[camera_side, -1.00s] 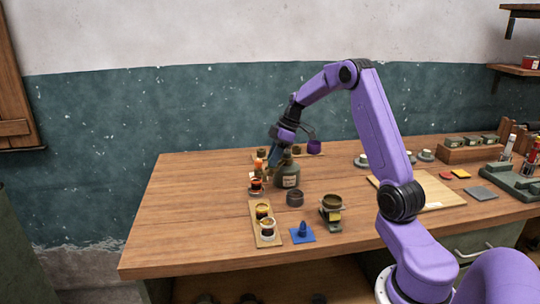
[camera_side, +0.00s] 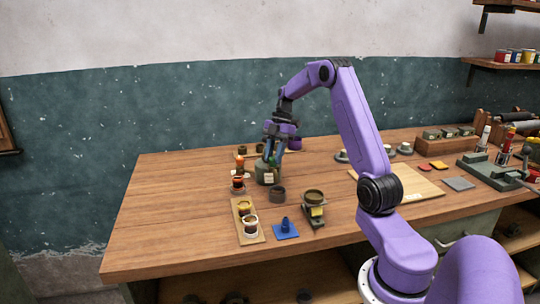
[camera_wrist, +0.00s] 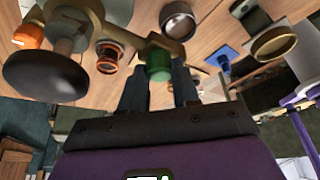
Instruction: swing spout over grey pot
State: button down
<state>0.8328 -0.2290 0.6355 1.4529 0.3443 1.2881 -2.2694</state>
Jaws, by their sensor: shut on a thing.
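In the wrist view, my gripper (camera_wrist: 159,88) has its fingers on both sides of a green knob (camera_wrist: 158,64) and is shut on it. The knob sits at the end of a brass-coloured spout arm (camera_wrist: 118,28), which runs up and left to a stand with a dark round disc (camera_wrist: 45,76). A grey pot (camera_wrist: 178,20) lies just beyond the arm's end; I cannot tell whether the spout tip is over it.
An orange-and-black pot (camera_side: 238,184) stands left of the bottle. The left of the table is clear.

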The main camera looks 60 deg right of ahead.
jog(key=shift+s+d+n, duration=0.15)
jog(key=shift+d+n, duration=0.05)
jog(key=shift+n, duration=0.1)
dwell(0.4)
jog(key=c, duration=0.8)
grip_release()
jog(key=shift+r, duration=0.1)
jog(key=v, duration=1.2)
